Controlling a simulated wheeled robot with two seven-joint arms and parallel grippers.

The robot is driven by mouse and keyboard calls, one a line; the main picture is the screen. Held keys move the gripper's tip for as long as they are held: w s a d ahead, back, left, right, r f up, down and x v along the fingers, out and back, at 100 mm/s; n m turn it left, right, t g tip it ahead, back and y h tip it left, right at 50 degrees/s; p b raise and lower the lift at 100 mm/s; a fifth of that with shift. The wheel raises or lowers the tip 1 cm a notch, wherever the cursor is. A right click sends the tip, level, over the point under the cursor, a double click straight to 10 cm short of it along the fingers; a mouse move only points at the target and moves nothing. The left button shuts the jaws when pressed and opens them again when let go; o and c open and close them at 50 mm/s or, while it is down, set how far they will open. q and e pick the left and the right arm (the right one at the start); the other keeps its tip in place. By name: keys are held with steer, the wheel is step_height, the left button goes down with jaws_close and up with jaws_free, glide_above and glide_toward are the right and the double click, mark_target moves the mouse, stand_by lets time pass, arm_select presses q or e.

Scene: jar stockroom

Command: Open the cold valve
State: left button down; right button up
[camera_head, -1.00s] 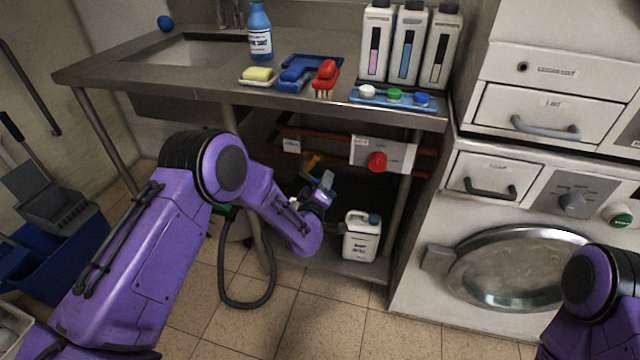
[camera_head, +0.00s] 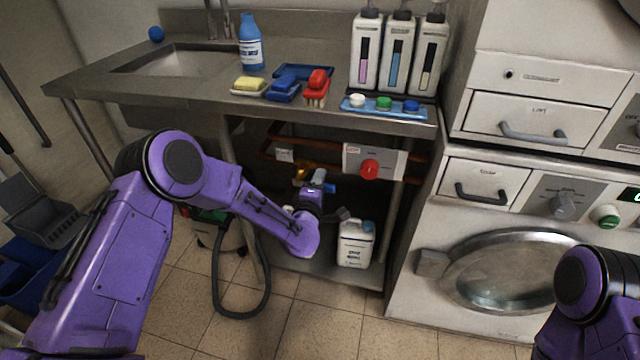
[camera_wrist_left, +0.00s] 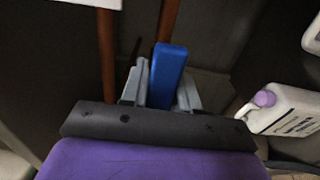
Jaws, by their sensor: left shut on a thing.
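The cold valve's blue lever handle (camera_wrist_left: 168,76) stands between the fingers of my left gripper (camera_wrist_left: 163,88) in the left wrist view. The left gripper is shut on it. In the head view my left gripper (camera_head: 318,187) is under the counter, in front of the copper pipes, and a small blue part of the handle shows at it. A brass-coloured valve part (camera_head: 302,173) shows just behind and above the gripper. The valve's body is mostly hidden by my wrist. My right gripper is out of view; only part of that arm shows at the lower right.
A panel (camera_head: 394,163) with a red knob (camera_head: 369,169) is right of the gripper. A white jug (camera_head: 355,244) stands on the lower shelf (camera_head: 340,277), close to the gripper's right. The counter (camera_head: 185,92) is above, with a table leg on each side. A black hose hangs at left.

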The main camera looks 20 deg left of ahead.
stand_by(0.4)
arm_select(q)
steer(key=c, duration=0.9)
jaws_free()
steer(key=s, duration=1)
steer(key=shift+s+d, duration=0.2)
steer(key=shift+s, duration=0.15)
